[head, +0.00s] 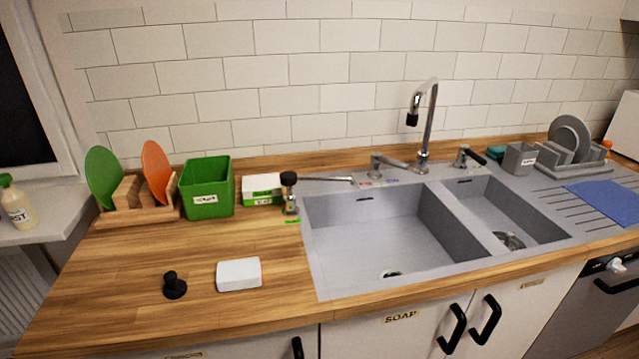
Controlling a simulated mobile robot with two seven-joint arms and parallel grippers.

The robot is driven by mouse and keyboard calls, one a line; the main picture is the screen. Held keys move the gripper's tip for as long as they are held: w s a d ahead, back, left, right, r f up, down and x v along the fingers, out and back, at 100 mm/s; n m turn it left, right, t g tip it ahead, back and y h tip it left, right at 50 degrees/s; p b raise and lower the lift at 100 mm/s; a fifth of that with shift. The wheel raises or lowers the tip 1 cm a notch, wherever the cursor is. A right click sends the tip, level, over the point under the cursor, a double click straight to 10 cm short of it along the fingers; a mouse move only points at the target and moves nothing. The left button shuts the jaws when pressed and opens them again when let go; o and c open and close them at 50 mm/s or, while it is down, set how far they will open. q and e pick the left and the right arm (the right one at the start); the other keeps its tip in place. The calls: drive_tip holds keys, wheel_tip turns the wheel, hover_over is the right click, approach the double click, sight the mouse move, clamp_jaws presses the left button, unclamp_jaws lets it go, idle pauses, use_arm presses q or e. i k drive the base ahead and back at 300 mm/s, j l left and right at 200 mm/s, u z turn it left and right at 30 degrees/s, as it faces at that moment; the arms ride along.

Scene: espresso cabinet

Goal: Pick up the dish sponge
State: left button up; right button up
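A white rounded block (239,274), which looks like a sponge, lies flat on the wooden counter left of the sink, near the front edge. A small teal item (496,153) lies at the back right of the sink, partly hidden behind a grey caddy; it could also be a sponge. I cannot tell for sure which one is the dish sponge. Neither of my grippers is in view, and nothing touches the white block.
A black knob-shaped object (174,286) stands left of the white block. Behind are a green bin (207,188), a white-green box (262,189) and a wooden plate rack (136,212). The double sink (380,232) lies right.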

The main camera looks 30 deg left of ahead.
sight(241, 274)
drive_tip(key=j+u, duration=0.1)
drive_tip(key=u, duration=1.15)
